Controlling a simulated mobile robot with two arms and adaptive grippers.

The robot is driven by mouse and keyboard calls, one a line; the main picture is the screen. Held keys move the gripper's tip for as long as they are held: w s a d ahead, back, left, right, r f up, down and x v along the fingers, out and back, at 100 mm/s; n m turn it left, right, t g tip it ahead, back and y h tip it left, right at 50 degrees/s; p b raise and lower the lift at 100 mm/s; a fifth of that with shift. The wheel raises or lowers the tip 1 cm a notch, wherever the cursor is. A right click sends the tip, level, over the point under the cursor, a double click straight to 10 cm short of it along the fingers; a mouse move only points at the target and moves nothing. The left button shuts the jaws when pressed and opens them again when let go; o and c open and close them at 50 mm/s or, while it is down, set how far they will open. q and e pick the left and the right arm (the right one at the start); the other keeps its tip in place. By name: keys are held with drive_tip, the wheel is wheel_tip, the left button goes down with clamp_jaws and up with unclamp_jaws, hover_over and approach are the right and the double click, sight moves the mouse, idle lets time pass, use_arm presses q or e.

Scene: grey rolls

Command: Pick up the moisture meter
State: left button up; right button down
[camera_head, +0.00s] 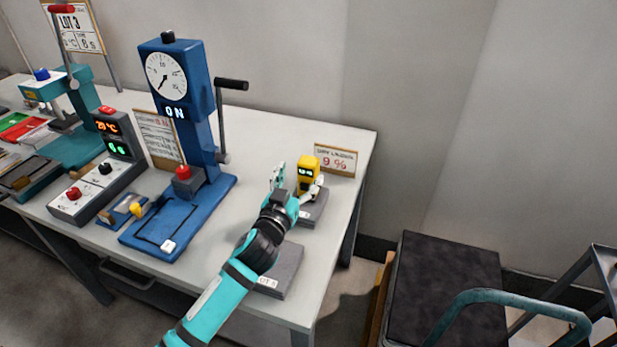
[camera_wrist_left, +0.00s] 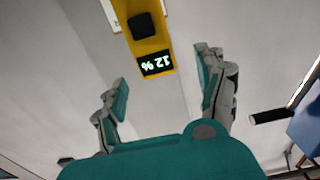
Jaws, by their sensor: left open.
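The moisture meter (camera_head: 308,168) is a yellow upright device with a small lit display, standing at the right end of the table on or just behind a grey block (camera_head: 312,208). In the left wrist view the meter (camera_wrist_left: 150,40) shows upside down, its display reading 12 %. My left gripper (camera_head: 297,183) is open, with one finger to the left of the meter and one at its right. In the left wrist view the gripper's fingers (camera_wrist_left: 163,75) are spread, and the meter lies ahead between them, apparently untouched. My right gripper is not in view.
A blue press (camera_head: 180,90) with a dial and lever stands left of the gripper. A small 9 % sign (camera_head: 335,160) stands just behind the meter. Another grey block (camera_head: 280,270) lies near the front edge. A dark-topped cart (camera_head: 445,275) is at the right.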

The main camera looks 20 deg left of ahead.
sight(306, 169)
use_arm(q)
drive_tip(key=shift+w, duration=0.55)
drive_tip(key=w, duration=0.4)
drive_tip(key=shift+w+d+f+p, duration=0.15)
drive_tip(key=shift+w+d+p, duration=0.15)
drive_tip(key=shift+w+p, duration=0.1)
drive_tip(key=c, duration=1)
clamp_jaws()
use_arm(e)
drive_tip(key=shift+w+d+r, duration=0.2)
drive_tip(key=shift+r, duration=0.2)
